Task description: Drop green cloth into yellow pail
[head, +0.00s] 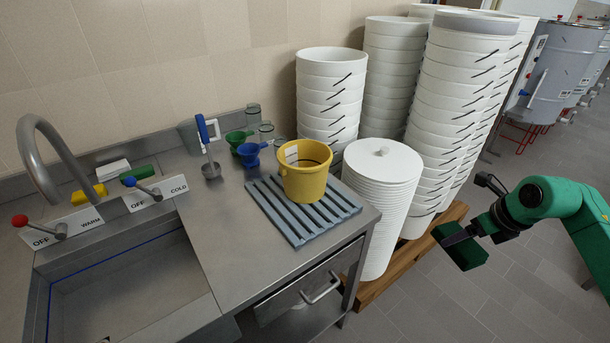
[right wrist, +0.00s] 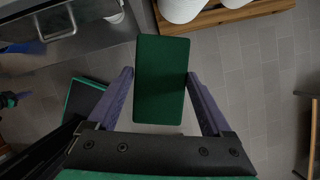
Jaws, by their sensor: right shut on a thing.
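The green cloth (head: 468,255) is a dark green, flat block shape held in my right gripper (head: 452,235), out over the floor to the right of the counter. In the right wrist view the cloth (right wrist: 161,75) sits between the two fingers of the right gripper (right wrist: 163,105), which is shut on it. The yellow pail (head: 305,180) stands upright on a blue-grey slatted rack (head: 283,222) on the steel counter, well left of the cloth. Its mouth is open and its bottom is hidden. My left gripper is not in view.
Tall stacks of white buckets (head: 465,90) and a lidded white stack (head: 382,200) stand on a wooden pallet (head: 395,268), between pail and right gripper. A sink with tap (head: 50,145) is left.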

